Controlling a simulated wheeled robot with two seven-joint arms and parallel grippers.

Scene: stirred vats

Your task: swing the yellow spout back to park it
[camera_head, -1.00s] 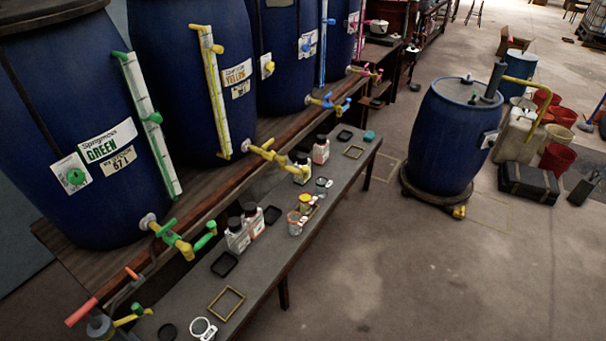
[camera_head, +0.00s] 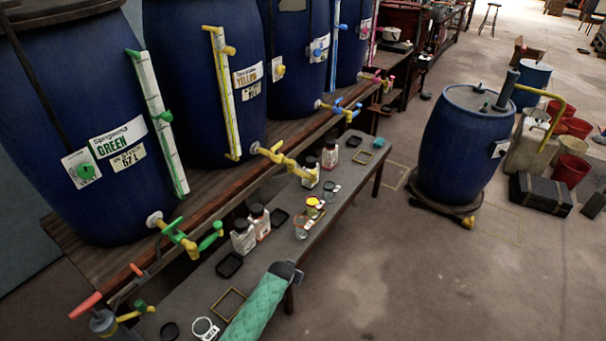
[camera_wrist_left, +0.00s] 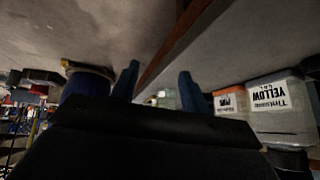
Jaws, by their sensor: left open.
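The yellow spout (camera_head: 291,163) is on the tap low on the vat labelled YELLOW (camera_head: 204,90). It reaches out to the right over the narrow bench, with its tip near a white bottle (camera_head: 310,172). My left gripper (camera_head: 298,276) comes in at the bottom, beyond a green-sleeved forearm, over the bench's front edge. It is well short of the spout and apart from it. In the left wrist view its two blue fingers (camera_wrist_left: 158,84) are spread with nothing between them. The spout is not made out in that view. My right gripper is not in view.
Bottles (camera_head: 243,236), a glass cup (camera_head: 302,228) and dark trays (camera_head: 229,265) stand on the bench (camera_head: 205,290) near my left arm. A green tap (camera_head: 185,238) juts out at left. A blue barrel (camera_head: 460,150) stands on the floor at right. The floor between is clear.

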